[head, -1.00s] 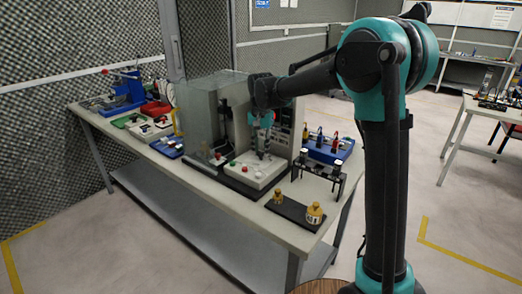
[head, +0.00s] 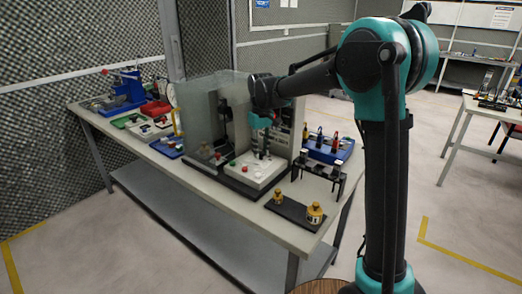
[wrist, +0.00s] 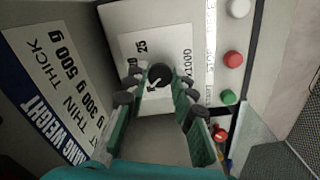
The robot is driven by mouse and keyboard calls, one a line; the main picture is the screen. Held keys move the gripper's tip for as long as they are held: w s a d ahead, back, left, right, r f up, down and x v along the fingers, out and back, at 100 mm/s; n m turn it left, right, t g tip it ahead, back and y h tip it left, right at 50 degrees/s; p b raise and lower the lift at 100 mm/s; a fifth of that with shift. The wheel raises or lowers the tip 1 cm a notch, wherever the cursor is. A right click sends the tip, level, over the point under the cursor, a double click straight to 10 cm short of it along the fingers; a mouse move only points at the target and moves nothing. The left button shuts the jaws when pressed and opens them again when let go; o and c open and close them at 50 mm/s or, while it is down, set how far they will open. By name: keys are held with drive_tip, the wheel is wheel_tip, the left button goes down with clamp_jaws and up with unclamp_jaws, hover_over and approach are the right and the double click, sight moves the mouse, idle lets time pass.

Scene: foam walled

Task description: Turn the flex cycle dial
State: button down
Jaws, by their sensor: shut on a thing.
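The flex cycle dial is a small black round knob (wrist: 160,75) on a white panel (wrist: 120,20) in the wrist view. A pale mark on it points toward the lower left. Printed numbers, including 25 and 1000, stand around it. My gripper (wrist: 159,86) has its green-sided fingers on either side of the dial and is shut on it. In the head view my gripper (head: 264,148) reaches down over the white control box (head: 245,172). The dial is too small and hidden to make out there.
White, red and green buttons (wrist: 232,60) line the panel's right side. A clear screen (head: 195,110) stands left of the control box. A black rack (head: 320,168) and brass weights (head: 314,213) are to the right. A lettered plate (wrist: 45,85) lies close on the left.

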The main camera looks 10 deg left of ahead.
sight(261, 152)
drive_tip(key=shift+n, duration=2.1)
drive_tip(key=c, duration=1.3)
unclamp_jaws()
drive_tip(key=shift+o, duration=0.2)
wheel_tip(261, 152, up, 12)
